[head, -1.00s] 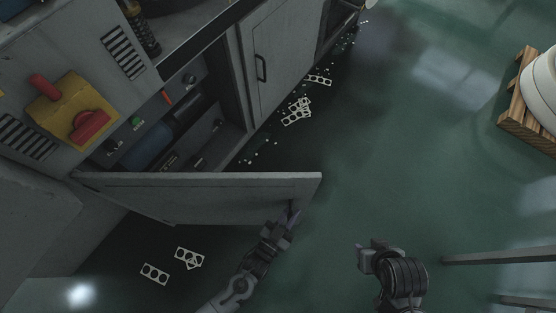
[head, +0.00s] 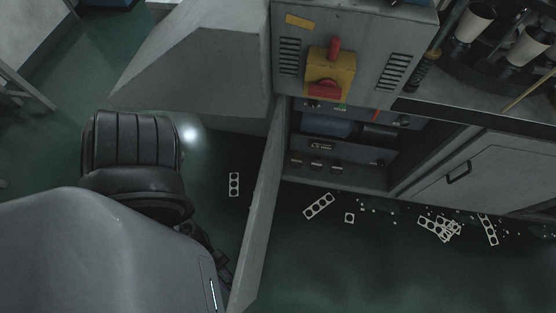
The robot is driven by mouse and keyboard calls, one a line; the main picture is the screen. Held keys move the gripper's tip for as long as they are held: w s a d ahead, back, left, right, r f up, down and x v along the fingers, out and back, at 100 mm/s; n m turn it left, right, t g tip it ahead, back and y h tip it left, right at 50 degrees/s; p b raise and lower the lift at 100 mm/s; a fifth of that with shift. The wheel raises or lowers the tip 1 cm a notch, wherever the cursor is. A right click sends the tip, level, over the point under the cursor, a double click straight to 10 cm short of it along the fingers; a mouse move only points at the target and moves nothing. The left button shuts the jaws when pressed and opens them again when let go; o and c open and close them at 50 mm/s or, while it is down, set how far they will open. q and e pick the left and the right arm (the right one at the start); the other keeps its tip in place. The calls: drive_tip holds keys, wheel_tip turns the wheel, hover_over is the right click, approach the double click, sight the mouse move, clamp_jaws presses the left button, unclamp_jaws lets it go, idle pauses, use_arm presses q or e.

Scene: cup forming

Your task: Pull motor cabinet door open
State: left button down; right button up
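The motor cabinet door (head: 262,215) is a grey panel standing wide open, swung out from its hinge side at the left of the cabinet opening. The opening (head: 340,150) shows a blue motor, dark parts and small labelled controls inside. My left arm fills the lower left of the head view. Dark parts of my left gripper (head: 221,268) show beside the outer face of the door, near its free end. Its fingertips are mostly hidden by the arm and door, so its grip cannot be told. My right gripper is out of view.
A yellow switch box with a red handle (head: 330,75) is above the opening. A second closed cabinet door with a handle (head: 459,173) is to the right. Perforated strips (head: 319,206) lie on the green floor (head: 370,270), otherwise clear in front.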

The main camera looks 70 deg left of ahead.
use_arm(q)
drive_tip(key=shift+s+a+g, duration=0.3)
drive_tip(key=shift+s+a, duration=0.15)
drive_tip(key=shift+s, duration=0.3)
drive_tip(key=c, duration=1.2)
unclamp_jaws()
drive_tip(key=shift+c, duration=0.2)
drive_tip(key=v, duration=1)
drive_tip(key=shift+a, duration=0.35)
